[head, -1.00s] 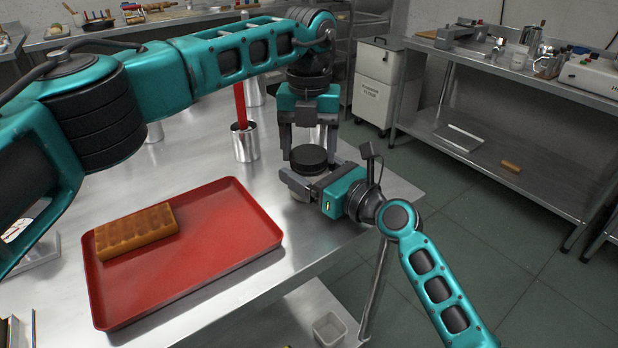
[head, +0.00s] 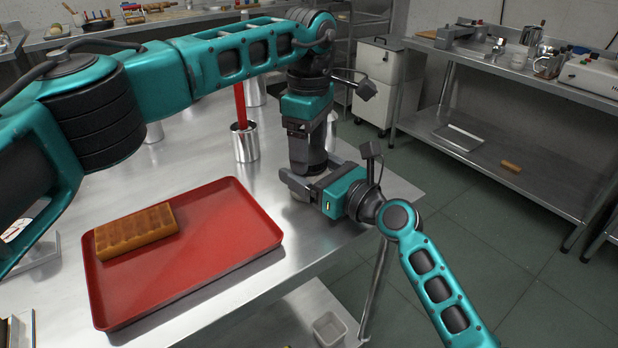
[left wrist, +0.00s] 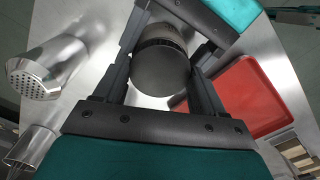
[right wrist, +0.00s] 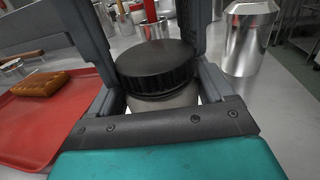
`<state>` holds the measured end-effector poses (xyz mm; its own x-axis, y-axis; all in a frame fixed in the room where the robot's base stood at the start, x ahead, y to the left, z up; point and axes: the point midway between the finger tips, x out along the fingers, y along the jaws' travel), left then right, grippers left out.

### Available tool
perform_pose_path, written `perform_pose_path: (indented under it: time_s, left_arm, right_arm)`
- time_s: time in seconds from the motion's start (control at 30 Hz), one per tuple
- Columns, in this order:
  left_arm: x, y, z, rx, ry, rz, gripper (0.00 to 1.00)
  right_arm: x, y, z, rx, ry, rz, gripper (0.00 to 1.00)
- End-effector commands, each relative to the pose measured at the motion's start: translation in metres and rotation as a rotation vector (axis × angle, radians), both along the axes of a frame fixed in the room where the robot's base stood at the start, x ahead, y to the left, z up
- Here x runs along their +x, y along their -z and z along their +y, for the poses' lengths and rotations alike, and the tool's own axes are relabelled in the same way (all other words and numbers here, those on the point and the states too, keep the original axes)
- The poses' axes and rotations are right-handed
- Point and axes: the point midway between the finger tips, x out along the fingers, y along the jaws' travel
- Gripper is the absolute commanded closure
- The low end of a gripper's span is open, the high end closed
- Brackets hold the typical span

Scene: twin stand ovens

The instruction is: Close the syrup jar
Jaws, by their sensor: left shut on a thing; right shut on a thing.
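The syrup jar has a pale body (right wrist: 165,103) and a black ridged round lid (right wrist: 155,68). The lid sits on top of the jar, level, in the right wrist view. The lid (left wrist: 162,68) also shows from above in the left wrist view. My left gripper (head: 306,168) points down from above, its fingers on either side of the lid and shut on it. My right gripper (head: 298,187) comes in from the right, low, shut on the jar body. In the head view the grippers hide most of the jar and lid. Whether the lid is threaded tight cannot be told.
A red tray (head: 215,245) with a golden-brown loaf-like block (head: 136,231) lies to the left on the steel table (head: 62,205). A metal canister (head: 245,144) with a red handle stands just behind the grippers. The table's right edge is close to the jar.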

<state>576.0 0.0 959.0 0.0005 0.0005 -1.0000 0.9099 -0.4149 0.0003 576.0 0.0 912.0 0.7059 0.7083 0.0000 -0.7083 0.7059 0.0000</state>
Motion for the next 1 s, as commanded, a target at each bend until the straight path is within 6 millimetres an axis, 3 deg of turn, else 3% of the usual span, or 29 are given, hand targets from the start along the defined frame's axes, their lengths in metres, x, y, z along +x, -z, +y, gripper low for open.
perform_pose_path:
  time_s: [0.5,0.67,0.7,1.0]
  left_arm:
    - [-0.0008,0.0008,-0.0004,-0.001,0.919,0.002,0.66]
    - [-0.0008,0.0008,-0.0004,-0.002,0.917,0.003,0.66]
    - [-0.0008,0.0008,-0.0003,-0.001,0.917,0.002,0.26]
    - [-0.0004,0.0008,0.0,0.0,0.914,0.002,0.0]
  right_arm:
    - [0.0001,0.0007,-0.0001,0.0,0.001,0.001,1.0]
    - [0.0002,0.0008,-0.0002,0.0,0.001,0.001,1.0]
    - [0.0002,0.0008,-0.0002,0.0,0.001,0.001,1.0]
    - [0.0001,0.0007,-0.0001,0.0,0.001,0.001,1.0]
